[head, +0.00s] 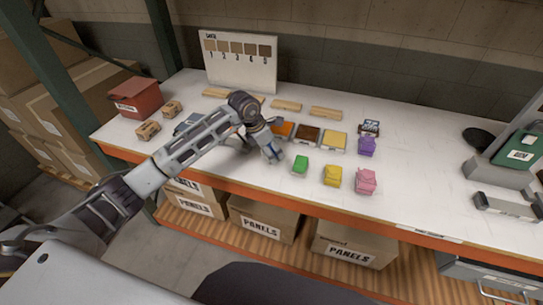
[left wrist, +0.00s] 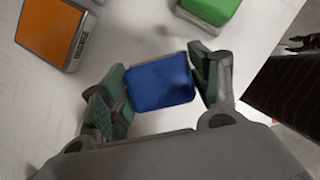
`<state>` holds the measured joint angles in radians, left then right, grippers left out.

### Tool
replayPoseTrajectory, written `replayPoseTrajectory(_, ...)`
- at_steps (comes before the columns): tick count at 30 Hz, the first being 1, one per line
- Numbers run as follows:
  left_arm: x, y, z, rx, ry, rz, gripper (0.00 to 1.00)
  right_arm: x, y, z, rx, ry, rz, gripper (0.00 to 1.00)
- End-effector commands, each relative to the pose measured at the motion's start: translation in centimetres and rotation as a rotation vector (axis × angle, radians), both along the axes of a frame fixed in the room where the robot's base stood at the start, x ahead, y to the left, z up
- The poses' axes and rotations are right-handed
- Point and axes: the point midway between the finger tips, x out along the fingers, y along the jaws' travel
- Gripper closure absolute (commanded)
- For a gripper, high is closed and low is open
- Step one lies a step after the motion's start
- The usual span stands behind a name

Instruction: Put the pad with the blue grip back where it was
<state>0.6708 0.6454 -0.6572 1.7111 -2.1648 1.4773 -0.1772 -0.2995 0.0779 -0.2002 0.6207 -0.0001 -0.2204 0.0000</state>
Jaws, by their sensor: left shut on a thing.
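My left gripper (head: 271,153) is over the white table top, near its front edge. In the left wrist view its two fingers (left wrist: 163,88) are shut on the blue grip (left wrist: 161,87) of a pad, one finger on each side. The underside of this pad is hidden, so I cannot tell if it touches the table. The pad with the green grip (head: 300,164) stands just right of the gripper, and it also shows in the left wrist view (left wrist: 212,8). Yellow (head: 333,175), pink (head: 366,180) and purple (head: 367,146) grips stand further right. My right gripper is not seen.
A red box (head: 136,98) stands at the left.

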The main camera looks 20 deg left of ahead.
Motion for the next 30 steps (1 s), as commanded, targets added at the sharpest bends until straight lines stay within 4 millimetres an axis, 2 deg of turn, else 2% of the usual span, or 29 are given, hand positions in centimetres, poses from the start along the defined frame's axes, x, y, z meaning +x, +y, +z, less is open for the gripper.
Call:
replayPoseTrajectory(9, -0.1, 0.0, -3.0, 0.0, 0.003, 0.0, 0.57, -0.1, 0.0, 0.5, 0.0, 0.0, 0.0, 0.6)
replayPoseTrajectory(24, 0.0, 0.0, -3.5, 0.001, 0.001, 0.0, 0.57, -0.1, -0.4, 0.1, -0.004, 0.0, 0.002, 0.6)
replayPoseTrajectory(25, 0.0, 0.0, -3.4, 0.0, 0.001, 0.0, 0.34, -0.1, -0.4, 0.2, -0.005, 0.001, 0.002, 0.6)
replayPoseTrajectory(29, 0.0, 0.0, -3.4, 0.0, 0.001, 0.0, 0.18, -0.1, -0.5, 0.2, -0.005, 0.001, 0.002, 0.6)
replayPoseTrajectory(30, 0.0, 0.0, -3.4, 0.0, 0.001, 0.0, 0.17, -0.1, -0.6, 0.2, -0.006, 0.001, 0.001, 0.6)
